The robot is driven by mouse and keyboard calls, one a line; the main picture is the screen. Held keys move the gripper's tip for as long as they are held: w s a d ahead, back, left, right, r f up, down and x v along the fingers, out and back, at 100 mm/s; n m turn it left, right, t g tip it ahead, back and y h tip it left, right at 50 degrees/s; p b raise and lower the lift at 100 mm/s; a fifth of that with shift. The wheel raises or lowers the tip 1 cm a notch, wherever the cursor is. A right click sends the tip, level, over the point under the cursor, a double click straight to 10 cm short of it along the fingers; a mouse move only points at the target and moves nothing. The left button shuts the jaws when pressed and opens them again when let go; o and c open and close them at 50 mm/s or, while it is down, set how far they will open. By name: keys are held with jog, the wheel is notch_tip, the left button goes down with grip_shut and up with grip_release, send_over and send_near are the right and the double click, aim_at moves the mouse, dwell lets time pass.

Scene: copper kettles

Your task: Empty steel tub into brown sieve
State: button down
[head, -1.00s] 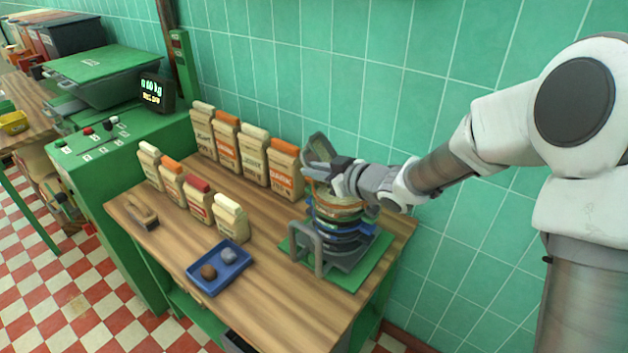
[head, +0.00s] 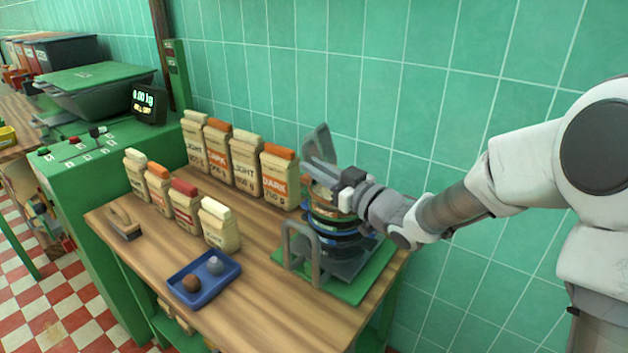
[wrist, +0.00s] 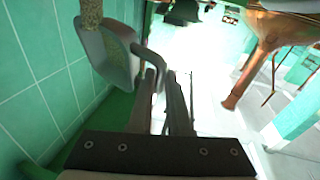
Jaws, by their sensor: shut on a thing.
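The grey steel tub (head: 319,147) is off the bench, tipped on its side above the sieve stack. It also shows in the wrist view (wrist: 108,58). My gripper (head: 345,180) is shut on the tub's handle, clear in the wrist view (wrist: 165,85). A speckled yellow-brown column (wrist: 91,12) meets the tub's edge in the wrist view and looks like grains pouring out. The brown sieve (head: 322,196) is at the top of the stack, below the tub and partly hidden by my gripper. Blue and dark sieves (head: 335,238) lie under it. The tub's inside is hidden in the head view.
The stack stands on a green mat (head: 350,290) behind a grey frame (head: 316,262). Several paper bags (head: 280,178) stand to the left. A blue tray (head: 205,282) with two lumps lies in front. Tiled wall is close behind.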

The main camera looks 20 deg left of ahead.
jog(key=f+t+y+b, duration=0.1)
jog(key=b, duration=0.4)
jog(key=d+m+t+y+b, duration=0.1)
jog(key=y+b, duration=0.1)
jog(key=b, duration=0.4)
jog(key=f+t+y+b, duration=0.1)
jog(key=b, duration=0.4)
jog(key=shift+s+d+f+m+t+y, duration=0.3)
jog(key=shift+d+f+t+y, duration=0.05)
jog(key=shift+t+y, duration=0.05)
jog(key=shift+d+r+t+b, duration=0.1)
jog(key=shift+t+b, duration=0.2)
jog(key=shift+b, duration=0.5)
jog(key=shift+r, duration=0.1)
dwell(2.4)
